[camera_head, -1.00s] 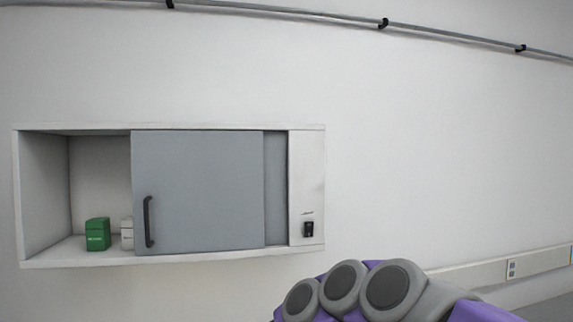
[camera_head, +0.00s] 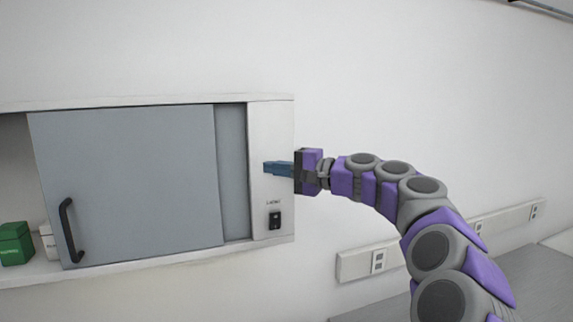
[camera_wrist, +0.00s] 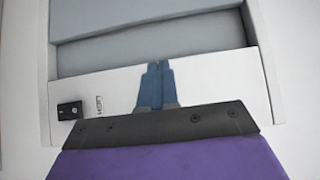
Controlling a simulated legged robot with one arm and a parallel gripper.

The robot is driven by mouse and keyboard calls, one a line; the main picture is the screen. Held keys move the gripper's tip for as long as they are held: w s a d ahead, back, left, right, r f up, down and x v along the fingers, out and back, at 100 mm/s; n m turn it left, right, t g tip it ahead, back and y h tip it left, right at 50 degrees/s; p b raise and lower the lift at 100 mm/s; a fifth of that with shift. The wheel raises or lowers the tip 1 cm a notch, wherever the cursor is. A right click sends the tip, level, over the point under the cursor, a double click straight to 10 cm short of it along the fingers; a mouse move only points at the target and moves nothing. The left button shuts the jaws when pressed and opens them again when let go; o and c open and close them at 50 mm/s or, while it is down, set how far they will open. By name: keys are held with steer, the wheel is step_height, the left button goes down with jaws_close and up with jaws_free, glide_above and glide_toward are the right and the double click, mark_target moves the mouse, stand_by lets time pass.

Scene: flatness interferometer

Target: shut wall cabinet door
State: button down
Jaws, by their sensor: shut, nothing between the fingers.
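The wall cabinet (camera_head: 270,112) has a white frame and a grey sliding door (camera_head: 135,170) with a black vertical handle (camera_head: 70,231) near its left edge. The door stands partly open, with an open bay at the left. A second grey panel (camera_head: 233,165) shows behind its right edge. My gripper (camera_head: 266,167) is shut and empty, in front of the white right-hand panel, to the right of the door and well away from the handle. In the wrist view its blue fingers (camera_wrist: 157,68) are together, pointing towards the grey panels (camera_wrist: 150,50). I cannot tell whether they touch the cabinet.
A green box (camera_head: 15,244) and a white box (camera_head: 48,241) stand in the open bay. A black switch (camera_head: 274,220) sits on the right panel, also in the wrist view (camera_wrist: 69,110). A socket rail (camera_head: 355,264) and grey worktop (camera_head: 545,275) lie at right.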

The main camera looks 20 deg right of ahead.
steer(key=x, duration=0.6)
steer(key=s+a+p+x, duration=0.1)
steer(key=x, duration=0.2)
steer(key=shift+w+a+f, duration=0.1)
steer(key=shift+w, duration=0.15)
steer(key=shift+d, duration=0.5)
steer(key=shift+s+p, duration=0.2)
steer(key=shift+p, duration=0.1)
steer(key=a, duration=0.5)
steer(key=shift+w+d, duration=0.15)
steer(key=shift+d, duration=0.15)
steer(key=b, duration=0.3)
glide_toward(83, 179)
steer(key=w+a, duration=0.1)
steer(key=w, duration=0.2)
steer(key=w+a, duration=0.1)
steer(key=w, duration=0.1)
steer(key=shift+w+a+f, duration=0.15)
steer(key=shift+w+a, duration=0.15)
steer(key=shift+a+r+p, duration=0.25)
steer(key=shift+a+p, duration=0.05)
steer(key=shift+a+f, duration=0.1)
steer(key=shift+a, duration=1.05)
steer(key=shift+s+a, duration=0.15)
steer(key=shift+d, duration=0.3)
